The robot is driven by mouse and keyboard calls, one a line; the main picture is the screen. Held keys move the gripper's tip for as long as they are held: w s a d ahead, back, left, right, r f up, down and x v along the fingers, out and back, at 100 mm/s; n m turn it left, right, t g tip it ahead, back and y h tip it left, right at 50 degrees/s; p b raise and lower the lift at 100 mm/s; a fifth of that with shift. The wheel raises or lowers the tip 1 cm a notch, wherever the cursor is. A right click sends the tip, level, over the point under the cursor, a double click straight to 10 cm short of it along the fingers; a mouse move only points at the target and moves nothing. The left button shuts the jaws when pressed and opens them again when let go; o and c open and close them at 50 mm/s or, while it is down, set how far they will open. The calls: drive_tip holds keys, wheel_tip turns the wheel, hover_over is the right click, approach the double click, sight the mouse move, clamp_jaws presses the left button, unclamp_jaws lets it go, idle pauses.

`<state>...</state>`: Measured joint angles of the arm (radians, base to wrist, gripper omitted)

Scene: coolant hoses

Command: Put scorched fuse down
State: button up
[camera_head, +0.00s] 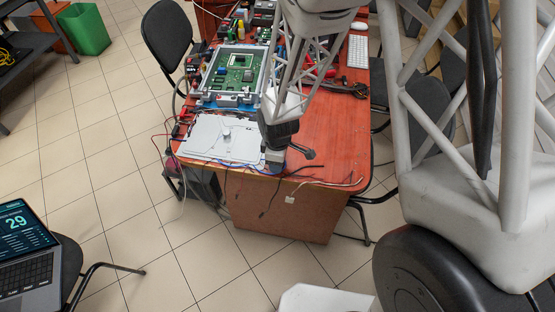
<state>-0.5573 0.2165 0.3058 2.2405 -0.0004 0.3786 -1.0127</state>
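I cannot make out the scorched fuse in this view. My arm reaches down from the top over the red-brown table (338,140). My gripper (274,160) is at the low end of the arm, under a dark wrist, by the right edge of a white panel (205,148) on the table. The fingers are small and partly hidden, so I cannot tell whether they are open or shut or hold anything. A small dark object (304,151) shows just right of the gripper; I cannot tell what it is.
A framed green circuit board (238,72) lies behind the panel. Loose cables (318,182) lie along the table's front edge. A white keyboard (358,52) is at the back right. Chairs stand around the table; a laptop (25,250) is at the left. The table's front right is fairly clear.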

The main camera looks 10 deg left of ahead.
drive_tip(key=shift+r, duration=0.2)
wheel_tip(320, 180, up, 12)
idle(1.1)
idle(0.8)
drive_tip(key=d+r+m, duration=0.4)
drive_tip(key=d+r, duration=0.5)
drive_tip(key=s+d+r+m+t, duration=0.1)
drive_tip(key=s+d+r+m, duration=0.6)
drive_tip(key=s+d, duration=0.2)
drive_tip(key=s+d+r+m+t, duration=0.1)
drive_tip(key=s+d+r+m, duration=0.6)
drive_tip(key=d, duration=0.5)
drive_tip(key=shift+s+t, duration=0.3)
drive_tip(key=shift+s, duration=0.7)
drive_tip(key=shift+r, duration=0.1)
